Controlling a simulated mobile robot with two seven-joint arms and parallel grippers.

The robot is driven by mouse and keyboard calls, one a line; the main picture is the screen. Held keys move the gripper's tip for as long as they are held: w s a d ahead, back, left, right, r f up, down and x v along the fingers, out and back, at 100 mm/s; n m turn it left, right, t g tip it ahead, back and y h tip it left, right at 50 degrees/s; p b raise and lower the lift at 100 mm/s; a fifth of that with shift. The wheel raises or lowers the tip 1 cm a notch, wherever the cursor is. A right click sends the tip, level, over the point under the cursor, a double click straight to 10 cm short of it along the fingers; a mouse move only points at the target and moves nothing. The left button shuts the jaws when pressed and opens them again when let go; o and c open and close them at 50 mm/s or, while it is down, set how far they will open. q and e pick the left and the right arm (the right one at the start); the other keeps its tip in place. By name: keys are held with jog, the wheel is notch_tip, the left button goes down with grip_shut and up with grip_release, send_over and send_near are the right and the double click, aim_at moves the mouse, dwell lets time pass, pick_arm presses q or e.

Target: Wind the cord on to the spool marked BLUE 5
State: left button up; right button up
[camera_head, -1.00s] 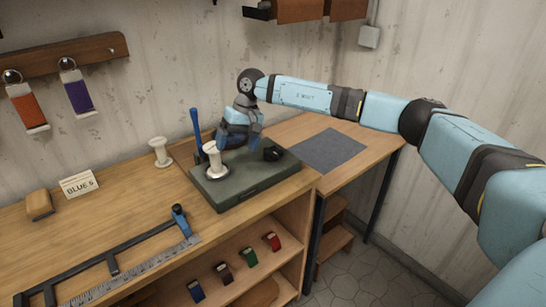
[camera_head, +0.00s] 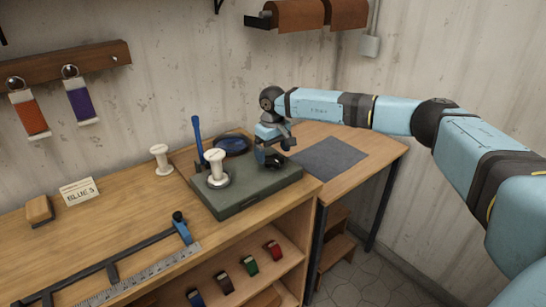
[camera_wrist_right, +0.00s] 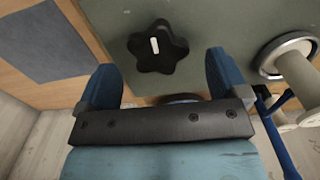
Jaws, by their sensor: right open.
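A white card (camera_head: 79,191) reading BLUE 5 stands on the bench. A bare white spool (camera_head: 162,160) stands upright right of it. Another bare white spool (camera_head: 216,168) is upright on the green winder base (camera_head: 250,193); it also shows at the right edge of the right wrist view (camera_wrist_right: 299,75). A black star-shaped knob (camera_wrist_right: 158,46) with a white mark is on the base. My right gripper (camera_head: 270,150) is over the knob's end of the base, open, with the knob showing between and beyond its fingers in the wrist view. My left gripper is out of view. I see no cord clearly.
A blue upright handle (camera_head: 198,140) and a dark blue round dish (camera_head: 232,145) are beside the base. A grey mat (camera_head: 330,158) lies at the right. A ruler (camera_head: 150,272) and a tan block (camera_head: 39,210) lie at the left.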

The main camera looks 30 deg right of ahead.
jog(key=shift+f, duration=1.3)
jog(key=c, duration=0.9)
jog(key=shift+m, duration=0.3)
